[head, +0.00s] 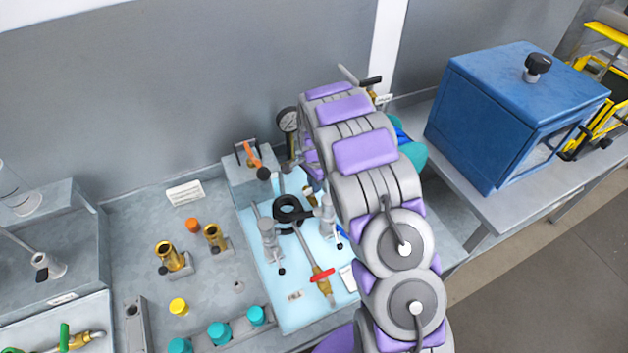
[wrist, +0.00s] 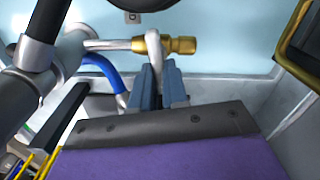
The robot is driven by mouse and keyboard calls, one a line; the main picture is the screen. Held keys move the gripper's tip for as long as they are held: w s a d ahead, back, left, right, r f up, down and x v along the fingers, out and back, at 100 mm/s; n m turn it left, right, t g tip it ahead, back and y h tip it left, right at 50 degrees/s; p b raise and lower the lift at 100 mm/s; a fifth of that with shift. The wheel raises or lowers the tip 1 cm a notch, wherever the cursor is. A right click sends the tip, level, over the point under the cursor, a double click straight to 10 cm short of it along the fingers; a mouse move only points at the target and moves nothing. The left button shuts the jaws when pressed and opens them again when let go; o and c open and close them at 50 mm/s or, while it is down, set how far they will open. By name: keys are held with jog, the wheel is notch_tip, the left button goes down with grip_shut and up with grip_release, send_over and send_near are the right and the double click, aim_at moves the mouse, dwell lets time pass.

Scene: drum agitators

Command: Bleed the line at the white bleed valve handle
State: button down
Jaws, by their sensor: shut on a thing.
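In the wrist view, the white bleed valve handle (wrist: 153,46) stands against a brass valve body (wrist: 180,45) at the end of a pale pipe (wrist: 108,44). My gripper (wrist: 158,78) has its two blue-grey fingers around the lower part of the handle and is shut on it. The handle's lower end is hidden between the fingers. In the head view, my arm covers the gripper and the handle.
A blue hose (wrist: 103,70) and a thick dark pipe (wrist: 45,35) lie close left of my fingers. In the head view, a red-handled valve (head: 321,276), a black ring (head: 287,211) and a pressure gauge (head: 288,121) stand near my arm. A blue box (head: 490,115) is at right.

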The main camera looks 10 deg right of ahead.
jog(key=shift+s+m, duration=0.1)
jog(key=shift+m, duration=1)
jog(key=c, duration=1.1)
grip_release()
jog(key=shift+a, duration=0.1)
jog(key=shift+c, duration=0.2)
notch_tip(320, 180, up, 17)
jog(key=p, duration=0.2)
jog(key=shift+r, duration=0.15)
